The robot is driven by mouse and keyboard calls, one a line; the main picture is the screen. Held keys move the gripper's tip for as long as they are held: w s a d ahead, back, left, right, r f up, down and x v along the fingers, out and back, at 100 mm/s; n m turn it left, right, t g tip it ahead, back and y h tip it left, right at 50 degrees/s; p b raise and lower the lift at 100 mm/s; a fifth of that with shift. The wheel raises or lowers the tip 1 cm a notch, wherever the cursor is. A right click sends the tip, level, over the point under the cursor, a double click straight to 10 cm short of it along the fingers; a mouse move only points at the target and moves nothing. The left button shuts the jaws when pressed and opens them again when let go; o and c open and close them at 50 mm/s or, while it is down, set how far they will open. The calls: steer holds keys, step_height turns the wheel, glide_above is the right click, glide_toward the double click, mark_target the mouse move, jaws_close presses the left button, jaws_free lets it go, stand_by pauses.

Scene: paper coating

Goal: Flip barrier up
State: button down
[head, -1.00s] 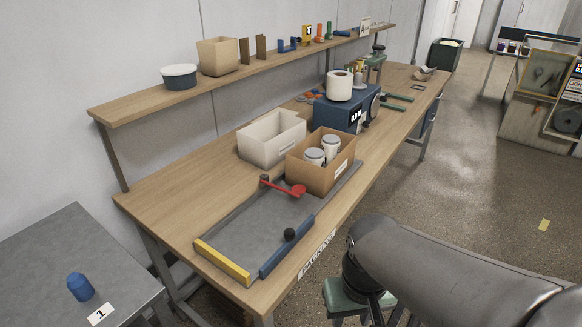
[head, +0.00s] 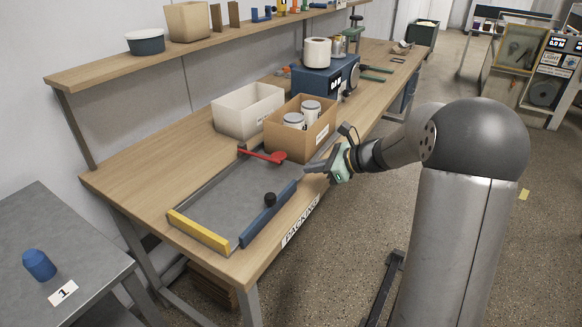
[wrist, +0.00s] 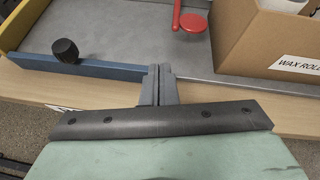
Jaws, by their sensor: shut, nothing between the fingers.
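A grey tray (head: 225,195) on the packing table has a blue bar (head: 268,216) along its front edge and a yellow bar (head: 198,230) across its left end. A black knob (head: 270,199) stands by the blue bar; it also shows in the wrist view (wrist: 65,50). A red lever with a round disc (head: 277,157) lies across the tray's far part. The frames do not label which piece is the barrier. My gripper (head: 308,168) is shut and empty near the blue bar's right end. In the wrist view its fingertips (wrist: 159,70) overlap that end; I cannot tell if they touch.
A brown cardboard box (head: 300,132) with white jars stands right behind the gripper, on the tray's right part. A white bin (head: 248,110) stands beyond it. A blue machine (head: 325,78) is farther back. The tray's middle is clear.

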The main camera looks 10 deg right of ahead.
mark_target(293, 172)
steer(key=w+d+m, duration=0.1)
steer(key=w+d+m+t, duration=0.1)
steer(key=w+d, duration=0.1)
steer(key=shift+w+d+f+m+t, duration=0.1)
steer(key=shift+w+f+m+t, duration=0.05)
steer(key=shift+f+m+t, duration=0.2)
steer(key=x, duration=1)
steer(key=shift+r, duration=0.1)
steer(key=shift+r, duration=0.1)
